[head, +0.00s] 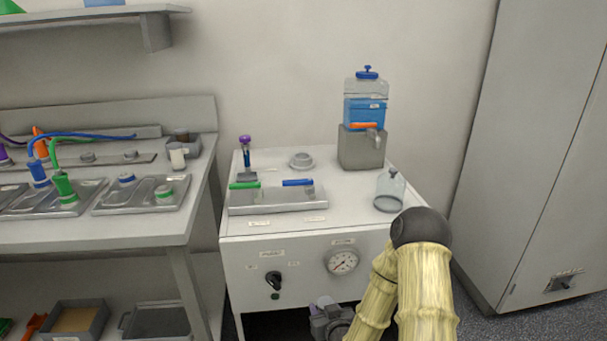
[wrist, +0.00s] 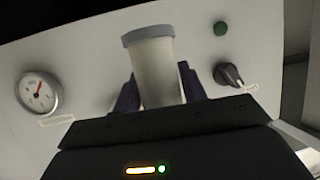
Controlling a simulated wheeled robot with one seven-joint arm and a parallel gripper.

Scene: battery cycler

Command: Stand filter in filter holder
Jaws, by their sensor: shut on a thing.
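My gripper (wrist: 158,88) is shut on a pale, translucent cylinder with a grey-blue rim, which looks like the filter (wrist: 155,70). In the wrist view it stands between the dark purple fingers, in front of the cart's panel. In the head view my gripper (head: 326,306) is low at the cart's front, below the gauge; the filter is not clearly visible there. A grey block (head: 194,147) with a white and a brown cylinder at it, on the left bench, may be the filter holder. A grey round collar (head: 301,160) sits on the cart top; I cannot tell its role.
The white cart (head: 333,218) bears a blue-liquid tank with an orange-handled tap (head: 365,126), a clear jar (head: 390,190) and a metal manifold with green and blue handles (head: 277,202). A gauge (head: 342,262) and black knob (head: 273,280) are on its front. A tall cabinet stands right.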

